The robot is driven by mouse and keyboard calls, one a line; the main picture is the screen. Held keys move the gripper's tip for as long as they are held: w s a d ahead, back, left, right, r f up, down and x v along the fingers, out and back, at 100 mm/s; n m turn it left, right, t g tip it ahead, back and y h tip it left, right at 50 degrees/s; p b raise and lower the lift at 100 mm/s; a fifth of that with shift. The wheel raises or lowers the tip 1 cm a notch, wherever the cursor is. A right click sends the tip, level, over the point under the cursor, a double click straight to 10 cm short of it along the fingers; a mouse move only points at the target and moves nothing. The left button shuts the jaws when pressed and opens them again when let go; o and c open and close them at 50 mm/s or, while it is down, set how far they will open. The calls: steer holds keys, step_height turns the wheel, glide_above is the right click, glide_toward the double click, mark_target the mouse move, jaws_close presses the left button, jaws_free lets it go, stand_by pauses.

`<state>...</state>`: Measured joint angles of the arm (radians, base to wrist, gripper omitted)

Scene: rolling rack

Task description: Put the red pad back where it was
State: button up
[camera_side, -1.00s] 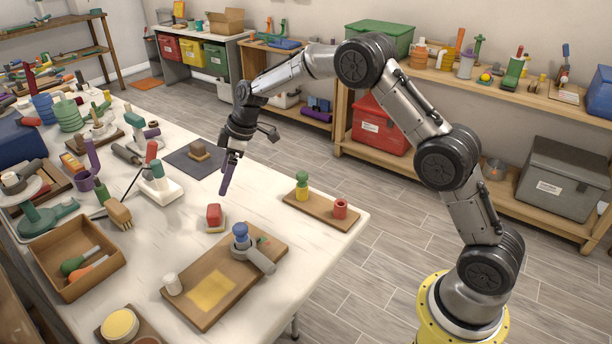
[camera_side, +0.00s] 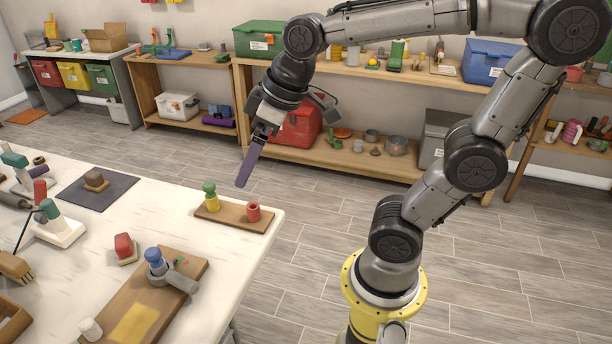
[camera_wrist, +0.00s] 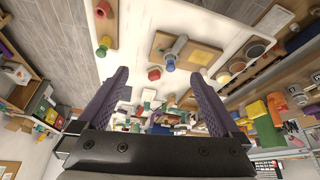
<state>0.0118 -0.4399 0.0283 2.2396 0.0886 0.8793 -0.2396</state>
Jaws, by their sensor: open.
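The red pad (camera_side: 124,247), a small red block on a pale base, sits on the white table to the left of the brown board (camera_side: 110,310). It also shows in the wrist view (camera_wrist: 154,73), between my fingers in the picture but well beyond them. My gripper (camera_side: 243,184) hangs in the air near the table's far right edge, close to a small wooden tray (camera_side: 240,222) in the side picture. Its purple fingers are spread and empty in the wrist view (camera_wrist: 158,74). The board carries a blue-knobbed grey clamp (camera_side: 165,272), a yellow patch (camera_side: 136,323) and a white cylinder (camera_side: 90,329).
The tray holds a green-and-yellow peg (camera_side: 211,197) and a red cylinder (camera_side: 253,211). A dark mat (camera_side: 75,199) with a brown block (camera_side: 95,180) lies at the back. Tools crowd the table's left. Bare tabletop lies between mat, tray and red pad.

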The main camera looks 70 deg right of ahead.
steer(key=s+d+f+m, duration=0.1)
steer(key=s+f+m, duration=0.1)
steer(key=s, duration=0.7)
steer(key=shift+f+t+h, duration=0.3)
steer(key=shift+f+h, duration=0.1)
steer(key=shift+f, duration=0.15)
steer(key=shift+d, duration=0.1)
